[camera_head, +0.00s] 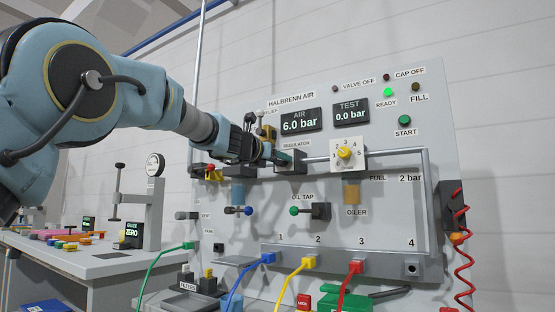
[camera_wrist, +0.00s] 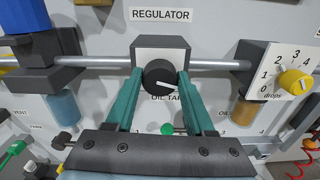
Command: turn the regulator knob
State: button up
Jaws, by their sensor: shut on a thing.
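The regulator knob (camera_wrist: 158,72) is round and black with a white pointer mark, on a grey block under the REGULATOR label in the wrist view. The mark points right and slightly down. My gripper (camera_wrist: 160,84) has its two teal fingers shut on the knob, one on each side. In the head view my gripper (camera_head: 281,158) reaches the panel just below the REGULATOR label, and the knob is hidden there. The AIR display (camera_head: 300,121) reads 6.0 bar and the TEST display (camera_head: 350,114) reads 0.0 bar.
The oiler's yellow dial (camera_head: 345,153) stands right of the regulator on the same pipe. A dark block with a blue top (camera_wrist: 35,45) is close on the left. The oil tap (camera_head: 317,211) sits below.

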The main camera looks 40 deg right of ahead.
grip_shut()
jog(key=n+p, duration=0.5)
jog(key=n, duration=0.5)
jog(key=n+p, duration=0.5)
jog(key=n, duration=0.6)
jog(key=n+p, duration=0.5)
jog(key=n, duration=0.5)
jog(key=shift+w+f+n, duration=0.1)
jog(key=shift+f+n, duration=0.15)
jog(key=shift+n, duration=0.15)
